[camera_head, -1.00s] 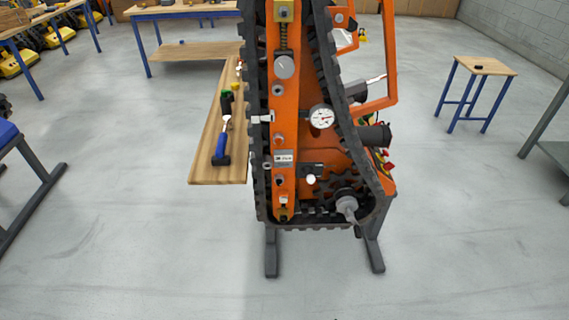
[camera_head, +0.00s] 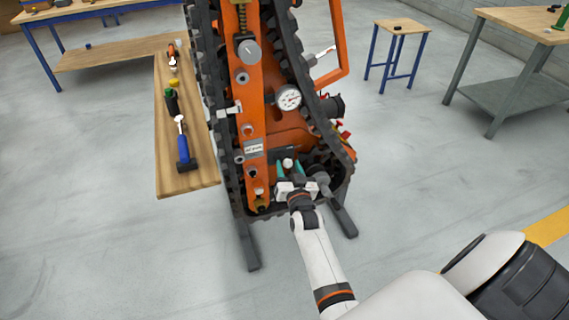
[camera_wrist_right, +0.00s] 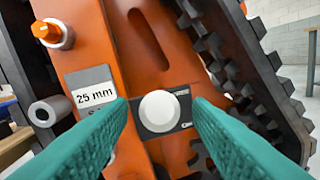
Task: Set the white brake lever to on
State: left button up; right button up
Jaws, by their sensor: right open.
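A white round knob (camera_wrist_right: 159,111) sits on a small dark plate (camera_wrist_right: 184,117) on the orange carrier frame (camera_wrist_right: 140,60). It looks like the end of the white brake lever, seen nearly head-on; its setting cannot be read. My right gripper (camera_wrist_right: 160,106) is open, its teal fingers on either side of the knob with gaps showing. In the head view the right gripper (camera_head: 289,172) is low on the carrier, around the white knob (camera_head: 288,162). My left gripper is not in view.
A "25 mm" label (camera_wrist_right: 92,95) and a grey cylinder (camera_wrist_right: 47,111) lie left of the knob. Black track (camera_wrist_right: 250,70) runs on the right. A gauge (camera_head: 288,97) sits above. A wooden shelf (camera_head: 190,183) with tools stands left.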

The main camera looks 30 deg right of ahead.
aim_at(286, 159)
jog(key=b+x, duration=0.2)
jog(key=x, duration=0.2)
jog(key=shift+f, duration=0.15)
jog(key=shift+w+d, duration=0.1)
jog(key=shift+w, duration=0.25)
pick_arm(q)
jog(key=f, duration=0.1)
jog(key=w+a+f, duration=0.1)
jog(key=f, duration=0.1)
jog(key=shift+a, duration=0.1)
pick_arm(e)
grip_shut()
